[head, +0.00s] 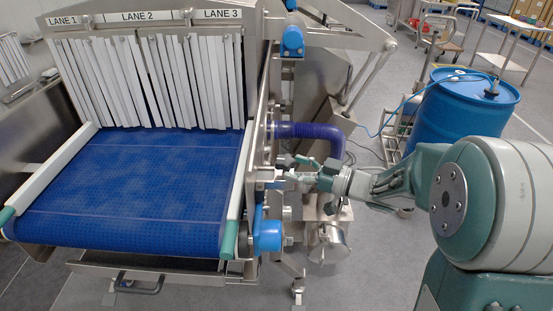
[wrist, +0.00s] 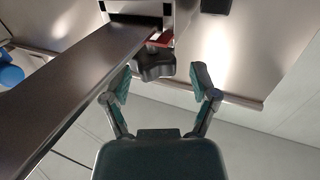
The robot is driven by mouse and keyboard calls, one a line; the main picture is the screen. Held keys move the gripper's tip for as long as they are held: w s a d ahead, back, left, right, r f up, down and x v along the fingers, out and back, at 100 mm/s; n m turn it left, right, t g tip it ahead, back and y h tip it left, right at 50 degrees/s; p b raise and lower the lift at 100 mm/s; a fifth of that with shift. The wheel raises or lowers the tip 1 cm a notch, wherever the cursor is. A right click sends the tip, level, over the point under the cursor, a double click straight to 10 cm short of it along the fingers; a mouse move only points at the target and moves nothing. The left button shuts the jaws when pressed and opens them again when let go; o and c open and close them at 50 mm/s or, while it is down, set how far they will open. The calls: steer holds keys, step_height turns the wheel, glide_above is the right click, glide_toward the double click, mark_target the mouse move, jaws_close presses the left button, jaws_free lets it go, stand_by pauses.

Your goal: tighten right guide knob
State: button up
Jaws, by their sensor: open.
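In the wrist view, a dark lobed knob (wrist: 154,64) sits under a metal bracket at the top, with a red part (wrist: 160,41) beside its stem. My gripper (wrist: 163,84) is open, its two green-padded fingers spread apart below the knob. The knob lies ahead of the gap between the fingertips, nearer the left finger, and does not appear to be held. In the head view, my gripper (head: 290,170) reaches from the right to the right side of the conveyor, by the right guide rail (head: 239,190). The knob is too small to make out clearly there.
A metal bar (wrist: 75,90) runs diagonally close to the left finger. In the head view, a purple hose (head: 310,131) curves just above my gripper, and a blue motor (head: 267,236) sits below. The blue belt (head: 140,185) is empty. A blue drum (head: 462,110) stands behind my arm.

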mark_target(283, 157)
steer(key=x, duration=0.2)
steer(key=shift+w+a, duration=0.3)
steer(key=shift+w+a+r, duration=0.1)
steer(key=shift+w+a, duration=0.25)
steer(key=shift+w, duration=0.25)
steer(key=shift+a, duration=0.85)
steer(key=shift+c, duration=1.2)
steer(key=c, duration=0.5)
steer(key=shift+w+d, duration=0.1)
steer(key=shift+d, duration=0.1)
steer(key=shift+c, duration=1.2)
